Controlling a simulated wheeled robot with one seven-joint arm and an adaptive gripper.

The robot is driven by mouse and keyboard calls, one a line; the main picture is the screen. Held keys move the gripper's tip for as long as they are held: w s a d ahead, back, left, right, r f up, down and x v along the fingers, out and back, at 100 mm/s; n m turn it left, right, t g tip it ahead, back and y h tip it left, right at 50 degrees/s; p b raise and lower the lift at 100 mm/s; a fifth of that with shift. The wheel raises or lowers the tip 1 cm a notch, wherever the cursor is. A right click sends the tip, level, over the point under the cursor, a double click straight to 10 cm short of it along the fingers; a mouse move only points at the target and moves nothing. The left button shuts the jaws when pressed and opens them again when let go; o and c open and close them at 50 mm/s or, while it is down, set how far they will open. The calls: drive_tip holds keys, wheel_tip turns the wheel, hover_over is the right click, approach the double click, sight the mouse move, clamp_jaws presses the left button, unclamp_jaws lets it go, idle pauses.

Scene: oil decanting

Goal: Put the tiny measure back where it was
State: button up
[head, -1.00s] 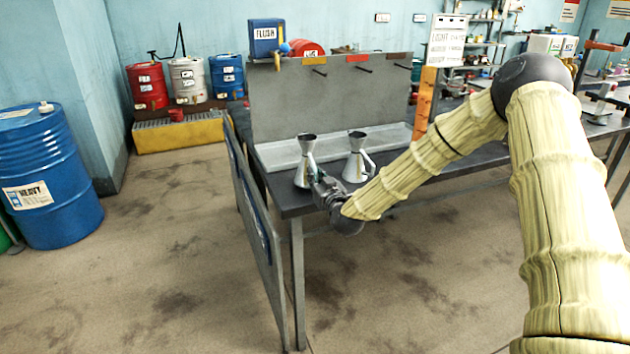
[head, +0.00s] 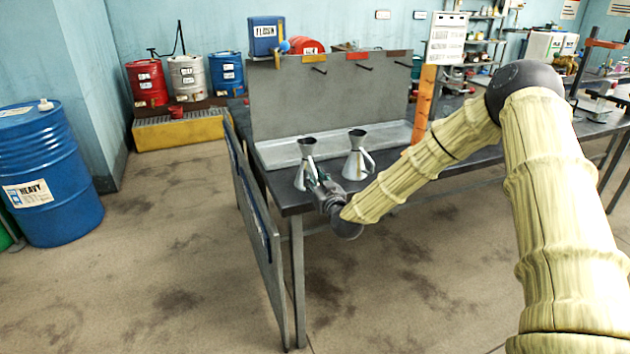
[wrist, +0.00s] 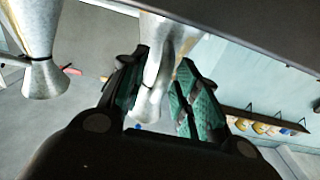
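Two metal measures with flared tops and handles stand upright on the dark bench top. The left measure (head: 304,178) is nearer the bench's left end. The right measure (head: 355,165) stands a little apart from it. I see no marking that tells which is the tiny one. My gripper (head: 318,180) is at the right side of the left measure. In the wrist view, my gripper (wrist: 160,88) has its green-padded fingers spread on either side of that measure's handle (wrist: 166,62). The other measure (wrist: 40,60) shows at the left there. Exact finger contact is unclear.
A shallow metal tray (head: 275,156) lies behind the measures, before a grey back panel (head: 330,105) with pegs and coloured tags. An orange scale post (head: 424,105) stands to the right. A side panel (head: 258,235) hangs at the bench's left end.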

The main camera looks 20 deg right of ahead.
drive_tip(key=shift+r, duration=0.15)
drive_tip(key=s+b, duration=0.2)
drive_tip(key=s, duration=1)
drive_tip(key=s+a+f+g, duration=0.3)
drive_tip(key=s+f, duration=0.3)
drive_tip(key=f, duration=0.3)
drive_tip(key=s+a+f+g+y, duration=0.1)
drive_tip(key=s+a+f+g, duration=0.2)
drive_tip(key=s+f, duration=0.45)
drive_tip(key=s+a+f+g, duration=0.3)
drive_tip(key=s+f, duration=0.2)
drive_tip(key=f, duration=0.6)
drive_tip(key=s+f+g, duration=0.3)
drive_tip(key=s, duration=0.7)
drive_tip(key=s+f+g+h, duration=0.1)
drive_tip(key=s+f+g, duration=0.2)
drive_tip(key=s, duration=0.7)
drive_tip(key=s+d+f+g, duration=0.1)
drive_tip(key=s+f+g, duration=0.2)
drive_tip(key=s, duration=0.6)
wheel_tip(320, 180, down, 2)
drive_tip(key=shift+s+f+m+h, duration=0.2)
drive_tip(key=shift+s+m+h, duration=0.1)
drive_tip(key=shift+s+m, duration=0.1)
